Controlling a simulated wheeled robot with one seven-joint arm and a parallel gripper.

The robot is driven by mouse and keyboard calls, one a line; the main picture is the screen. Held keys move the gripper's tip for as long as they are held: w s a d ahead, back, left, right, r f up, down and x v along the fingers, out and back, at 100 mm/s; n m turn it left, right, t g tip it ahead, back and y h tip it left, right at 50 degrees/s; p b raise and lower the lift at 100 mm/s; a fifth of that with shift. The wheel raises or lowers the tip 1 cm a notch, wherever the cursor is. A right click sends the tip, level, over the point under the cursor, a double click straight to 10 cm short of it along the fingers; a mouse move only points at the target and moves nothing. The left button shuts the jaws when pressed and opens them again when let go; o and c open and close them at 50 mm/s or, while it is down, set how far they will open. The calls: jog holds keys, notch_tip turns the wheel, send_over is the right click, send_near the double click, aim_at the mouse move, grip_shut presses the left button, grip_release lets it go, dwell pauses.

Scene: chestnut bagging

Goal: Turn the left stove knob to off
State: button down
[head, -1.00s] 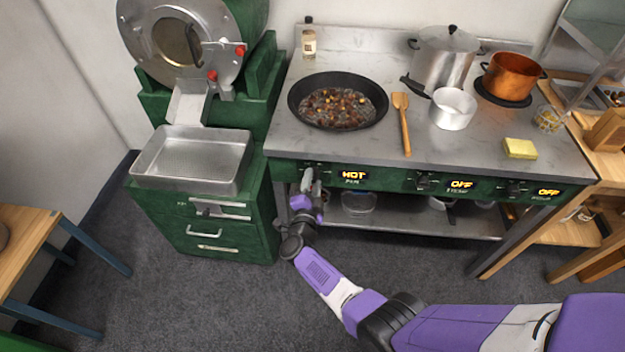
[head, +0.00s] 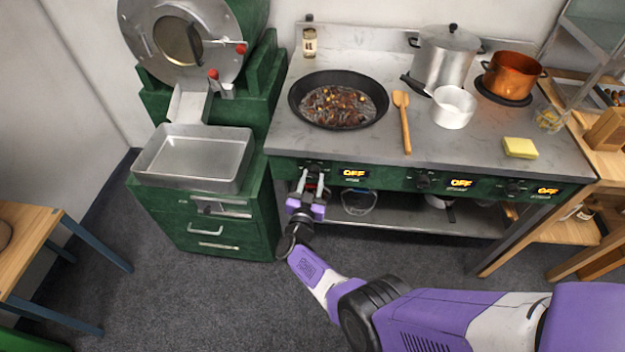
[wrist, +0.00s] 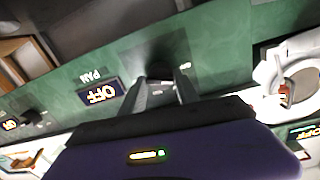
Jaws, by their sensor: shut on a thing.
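The left stove knob is at the left end of the green front panel (head: 395,177), mostly hidden by my gripper (head: 311,180). My gripper is at the panel with its fingers on either side of the knob, shut on it. In the wrist view, the two fingers (wrist: 168,92) reach to the dark knob (wrist: 160,74) on the green panel. A black pan of chestnuts (head: 338,100) sits on the stove top behind the knob.
The middle knob (head: 422,181) and right knob (head: 512,188) have displays reading OFF. A wooden spatula (head: 403,122), a steel pot (head: 446,60), a copper pot (head: 513,75) and a yellow sponge (head: 520,148) stand on the stove. A green machine with a metal tray (head: 193,158) stands close at left.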

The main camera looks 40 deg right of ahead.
jog(key=shift+w+a+n, duration=0.1)
jog(key=shift+n, duration=1.6)
jog(key=c, duration=0.9)
grip_release()
jog(key=shift+c, duration=0.2)
jog(key=p+v, duration=0.2)
jog(key=v, duration=0.5)
jog(key=shift+s+a, duration=0.25)
jog(key=shift+a, duration=0.05)
jog(key=shift+f, duration=0.1)
